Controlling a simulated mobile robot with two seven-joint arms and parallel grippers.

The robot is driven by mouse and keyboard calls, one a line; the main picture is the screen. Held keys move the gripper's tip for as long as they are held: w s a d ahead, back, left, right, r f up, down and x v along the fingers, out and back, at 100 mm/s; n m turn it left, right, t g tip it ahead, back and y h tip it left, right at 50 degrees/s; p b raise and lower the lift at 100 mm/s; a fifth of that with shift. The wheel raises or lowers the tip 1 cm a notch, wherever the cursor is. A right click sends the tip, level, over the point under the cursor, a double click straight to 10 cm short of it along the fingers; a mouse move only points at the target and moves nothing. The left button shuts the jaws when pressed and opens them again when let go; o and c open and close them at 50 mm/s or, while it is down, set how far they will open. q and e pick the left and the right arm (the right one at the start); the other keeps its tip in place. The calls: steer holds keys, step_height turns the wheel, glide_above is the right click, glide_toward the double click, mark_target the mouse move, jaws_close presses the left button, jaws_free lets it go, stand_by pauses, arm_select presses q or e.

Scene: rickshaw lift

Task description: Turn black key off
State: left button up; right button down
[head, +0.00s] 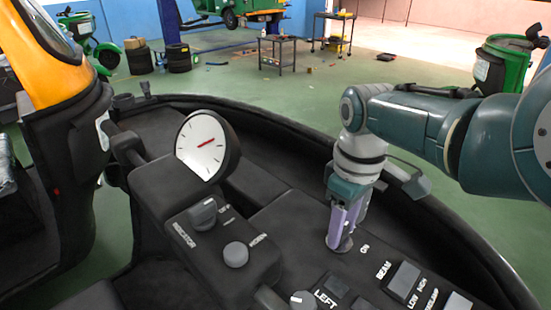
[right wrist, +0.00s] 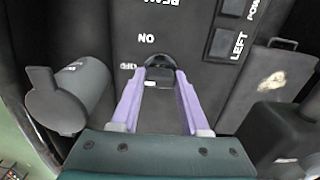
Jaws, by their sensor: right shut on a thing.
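The black key (right wrist: 158,78) shows in the right wrist view, between the tips of my right gripper (right wrist: 160,85). It sits in the dark dashboard panel beside the white labels "ON" and "OFF". In the head view my right gripper (head: 341,240) reaches down to the panel, its purple fingers closed on the key. The fingers hide most of the key there. My left gripper is in neither view.
A white dial gauge (head: 203,146) stands left of the gripper. Knobs (head: 235,254) and labelled switches (head: 402,280) lie around it on the panel. A grey knob (right wrist: 70,95) is close beside my fingers in the right wrist view. The dashboard rim curves behind.

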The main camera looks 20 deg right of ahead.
steer(key=shift+c, duration=2)
jaws_free()
step_height(320, 180, up, 9)
steer(key=p, duration=0.4)
steer(key=shift+f, duration=0.15)
steer(key=shift+r, duration=0.6)
